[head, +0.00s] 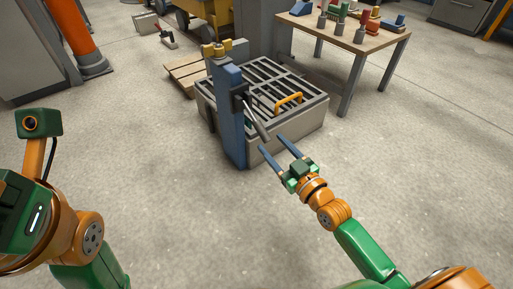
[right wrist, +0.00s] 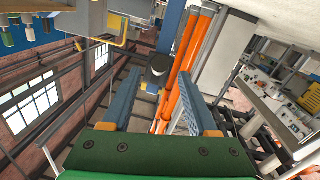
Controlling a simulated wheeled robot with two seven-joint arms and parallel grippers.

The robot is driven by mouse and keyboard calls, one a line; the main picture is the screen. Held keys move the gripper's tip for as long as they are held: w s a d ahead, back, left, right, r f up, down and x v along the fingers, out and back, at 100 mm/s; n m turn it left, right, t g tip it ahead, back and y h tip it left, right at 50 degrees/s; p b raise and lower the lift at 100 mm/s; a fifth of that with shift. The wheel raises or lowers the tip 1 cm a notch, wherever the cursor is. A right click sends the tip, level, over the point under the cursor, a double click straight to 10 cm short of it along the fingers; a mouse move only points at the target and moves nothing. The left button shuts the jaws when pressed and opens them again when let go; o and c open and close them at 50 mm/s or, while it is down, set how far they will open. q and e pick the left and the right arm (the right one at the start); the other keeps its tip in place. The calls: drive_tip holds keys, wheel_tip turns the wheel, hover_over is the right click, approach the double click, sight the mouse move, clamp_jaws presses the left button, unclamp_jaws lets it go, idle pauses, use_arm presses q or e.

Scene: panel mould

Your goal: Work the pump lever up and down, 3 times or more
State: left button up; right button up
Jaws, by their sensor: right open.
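The blue pump post (head: 230,115) stands upright at the near left side of a grey grated box. The pump lever (head: 257,119), a grey rod, slants from a dark pivot on the post down to the right. My right gripper (head: 271,143) is open and empty, its two blue fingers reaching toward the lever's lower end. In the right wrist view, a dark block-like end (right wrist: 158,70), seemingly the lever's, shows between the open finger tips. Whether a finger touches it I cannot tell. My left arm is at the left edge; its fingers are not in view.
The grey box (head: 300,126) has a dark grating and a yellow handle (head: 289,101) on top. A wooden pallet (head: 187,72) lies behind it. A table (head: 345,37) with coloured items stands at the back right. An orange column (head: 75,35) is at the back left. The front floor is clear.

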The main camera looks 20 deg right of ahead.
sight(269, 140)
drive_tip(key=b+x, duration=0.2)
drive_tip(key=x, duration=0.2)
drive_tip(key=shift+w+f, duration=0.15)
drive_tip(key=shift+w, duration=0.1)
drive_tip(key=shift+w+a+r+b, duration=0.2)
drive_tip(key=shift+w+b, duration=0.1)
drive_tip(key=shift+w, duration=0.25)
clamp_jaws()
idle(0.6)
